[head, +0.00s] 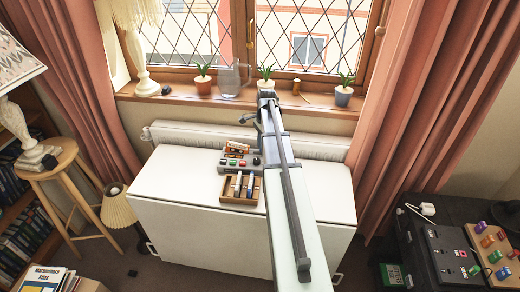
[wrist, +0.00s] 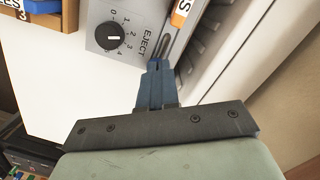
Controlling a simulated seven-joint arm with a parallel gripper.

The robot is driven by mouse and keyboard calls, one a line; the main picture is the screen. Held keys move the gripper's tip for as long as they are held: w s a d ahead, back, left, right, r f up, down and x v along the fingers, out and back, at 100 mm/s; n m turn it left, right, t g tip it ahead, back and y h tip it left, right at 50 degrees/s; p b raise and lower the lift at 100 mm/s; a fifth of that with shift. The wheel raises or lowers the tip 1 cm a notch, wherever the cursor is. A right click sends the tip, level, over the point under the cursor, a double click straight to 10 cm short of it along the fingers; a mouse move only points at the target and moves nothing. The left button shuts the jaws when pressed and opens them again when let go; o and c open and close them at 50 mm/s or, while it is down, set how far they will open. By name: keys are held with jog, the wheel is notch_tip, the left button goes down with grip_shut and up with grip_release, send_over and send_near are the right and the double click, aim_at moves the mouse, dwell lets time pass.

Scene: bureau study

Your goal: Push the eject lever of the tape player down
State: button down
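The eject lever is not clearly visible and may be hidden by the fingers. In the head view my arm hides the gripper.
A wooden tray (head: 240,206) with several cassettes stands in front of the player. An orange cassette (wrist: 183,12) is close above the fingertips in the wrist view. The table (head: 180,182) is clear to the left. A radiator (head: 195,132) and potted plants are behind.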

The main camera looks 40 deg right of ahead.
jog(key=shift+f, duration=0.1)
dwell(0.3)
jog(key=d, duration=0.2)
jog(key=d+r, duration=0.1)
jog(key=shift+s, duration=0.3)
notch_tip(320, 180, up, 14)
jog(key=d, duration=0.1)
jog(key=shift+s+d, duration=0.15)
dwell(0.5)
jog(key=shift+f, duration=0.1)
